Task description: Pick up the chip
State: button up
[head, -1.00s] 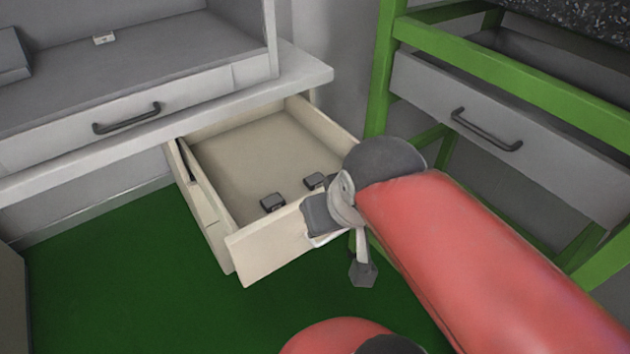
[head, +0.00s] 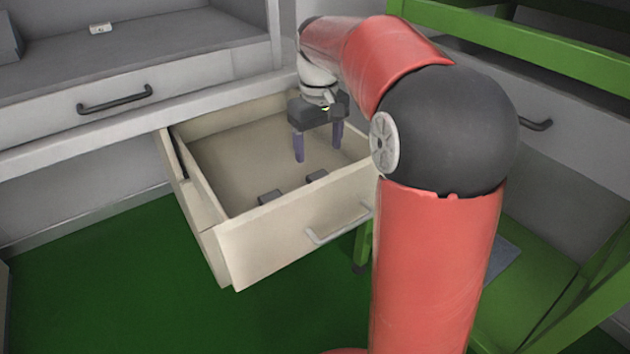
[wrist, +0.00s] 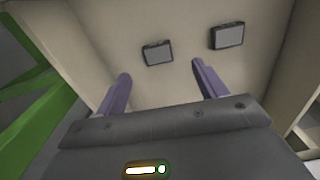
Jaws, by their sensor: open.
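Two small dark chip-like blocks lie on the floor of the open beige drawer (head: 250,245), near its front wall. In the head view, one block (head: 270,197) is at the left and the other block (head: 317,176) at the right. The wrist view shows a left block (wrist: 157,53) and a right block (wrist: 227,36), both beyond the fingertips. My gripper (head: 318,153) hangs over the drawer with its purple fingers spread and pointing down. Nothing is between the fingers in the wrist view (wrist: 160,70). The fingers appear apart from both blocks.
The drawer walls surround the blocks, and a grey handle (head: 340,224) is on the drawer front. A grey worktop (head: 180,45) at the left holds a small white item (head: 100,28). A green frame (head: 560,50) stands at the right. The green floor (head: 110,270) at left is clear.

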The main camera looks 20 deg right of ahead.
aim_at(319, 176)
jog(key=f, duration=0.2)
jog(key=f+b, duration=0.1)
jog(key=f, duration=0.5)
jog(key=shift+w+d, duration=0.15)
jog(key=shift+w, duration=0.15)
jog(key=shift+r, duration=0.1)
jog(key=c, duration=1.1)
jog(key=shift+o, duration=0.2)
jog(key=shift+r, duration=0.15)
